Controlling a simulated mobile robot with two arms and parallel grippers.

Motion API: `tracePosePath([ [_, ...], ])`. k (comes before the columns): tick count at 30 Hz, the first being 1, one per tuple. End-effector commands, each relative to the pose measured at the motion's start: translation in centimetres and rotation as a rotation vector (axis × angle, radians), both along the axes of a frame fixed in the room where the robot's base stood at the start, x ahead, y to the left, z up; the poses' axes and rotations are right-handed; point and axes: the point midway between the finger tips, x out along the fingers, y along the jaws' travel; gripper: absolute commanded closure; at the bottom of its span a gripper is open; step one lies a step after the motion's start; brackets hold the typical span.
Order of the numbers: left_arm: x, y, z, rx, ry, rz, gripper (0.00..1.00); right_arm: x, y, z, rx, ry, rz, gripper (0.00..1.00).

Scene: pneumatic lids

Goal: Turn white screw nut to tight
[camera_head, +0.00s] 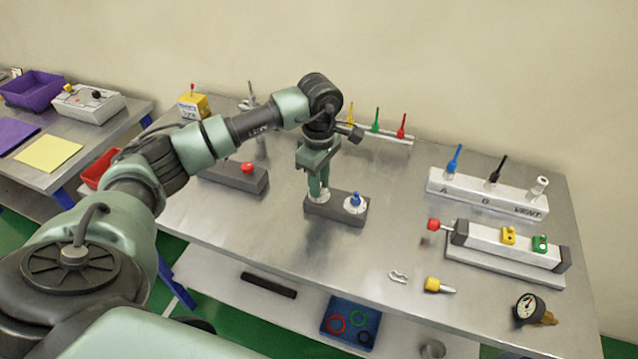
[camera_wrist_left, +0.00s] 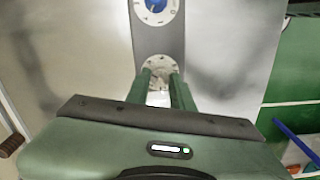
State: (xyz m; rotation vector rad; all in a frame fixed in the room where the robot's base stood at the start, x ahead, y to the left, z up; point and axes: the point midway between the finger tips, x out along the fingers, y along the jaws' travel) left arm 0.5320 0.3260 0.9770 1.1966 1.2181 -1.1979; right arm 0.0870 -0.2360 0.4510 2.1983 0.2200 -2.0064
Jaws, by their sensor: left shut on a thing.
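My left gripper (camera_head: 318,192) comes down from above onto the left end of a dark grey block (camera_head: 337,212) on the metal table. Its two green fingers are closed around the white screw nut, which is mostly hidden between them; a little white shows in the left wrist view (camera_wrist_left: 158,98). A pale round dial plate (camera_wrist_left: 160,70) with marks surrounds the nut. A blue knob (camera_head: 355,199) on its own white dial sits on the same block to the right, apart from the gripper; it also shows in the left wrist view (camera_wrist_left: 156,5). My right gripper is not in view.
A block with a red knob (camera_head: 248,168) stands left of the gripper. Coloured pins (camera_head: 376,120) stand behind. A white A/B/VENT manifold (camera_head: 487,193), a cylinder (camera_head: 507,245) and a gauge (camera_head: 529,308) occupy the right. The table front near the grey block is clear.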

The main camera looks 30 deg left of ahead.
Motion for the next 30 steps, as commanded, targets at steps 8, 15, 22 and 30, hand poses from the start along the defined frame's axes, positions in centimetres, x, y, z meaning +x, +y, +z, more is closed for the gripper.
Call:
tracePosePath([
  [8,0.1,-0.1,-0.2,-0.003,-0.003,0.223,1.0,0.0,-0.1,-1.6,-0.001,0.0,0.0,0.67],
  [15,0.1,0.0,-0.1,-0.001,-0.004,0.451,1.0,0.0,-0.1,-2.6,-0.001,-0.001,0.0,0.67],
  [22,0.1,0.0,-0.1,-0.002,-0.003,0.67,1.0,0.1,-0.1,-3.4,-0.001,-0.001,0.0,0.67],
  [30,0.1,0.0,0.0,-0.003,-0.005,0.927,1.0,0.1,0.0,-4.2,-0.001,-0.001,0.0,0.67],
])
